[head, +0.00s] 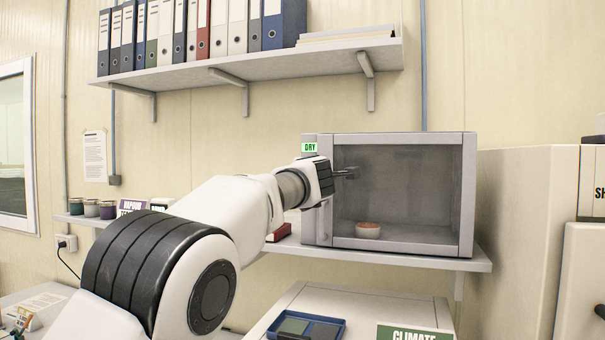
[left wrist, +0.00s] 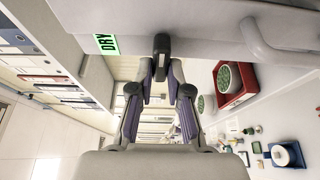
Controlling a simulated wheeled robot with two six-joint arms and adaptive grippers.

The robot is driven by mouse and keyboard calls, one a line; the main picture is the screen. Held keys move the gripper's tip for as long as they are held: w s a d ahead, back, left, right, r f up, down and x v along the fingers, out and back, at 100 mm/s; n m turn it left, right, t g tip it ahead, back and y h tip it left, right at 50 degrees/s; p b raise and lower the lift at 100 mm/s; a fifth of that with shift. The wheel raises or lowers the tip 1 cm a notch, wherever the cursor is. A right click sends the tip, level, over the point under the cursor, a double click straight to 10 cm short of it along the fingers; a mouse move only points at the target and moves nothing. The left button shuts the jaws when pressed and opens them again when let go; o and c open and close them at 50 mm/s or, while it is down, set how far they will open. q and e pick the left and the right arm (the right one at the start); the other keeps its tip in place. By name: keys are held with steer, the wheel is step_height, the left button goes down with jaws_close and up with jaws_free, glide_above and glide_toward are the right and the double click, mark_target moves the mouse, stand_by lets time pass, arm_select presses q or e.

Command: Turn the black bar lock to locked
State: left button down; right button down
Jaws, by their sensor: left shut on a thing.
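The grey cabinet with a glass front (head: 319,226) stands on the wall shelf and carries a green DRY label (head: 310,147). My left gripper (head: 348,173) is at the upper left of the cabinet front. In the left wrist view, the black bar lock (left wrist: 161,57) sits on the cabinet's pale grey face (left wrist: 190,15). The fingers of my left gripper (left wrist: 161,72) are shut on the bar, one on each side. The bar lies lengthwise between the fingertips; its far part is partly hidden. My right gripper is not in view.
A curved grey handle (left wrist: 268,45) is on the cabinet face. A red tray with a green-filled pot (left wrist: 228,82) is close by. A small bowl (head: 368,230) is behind the glass. A binder shelf (head: 290,66) hangs above. A white unit (head: 515,230) stands right.

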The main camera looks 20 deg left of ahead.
arm_select(q)
steer(key=shift+s+r, duration=0.1)
steer(key=shift+r, duration=0.3)
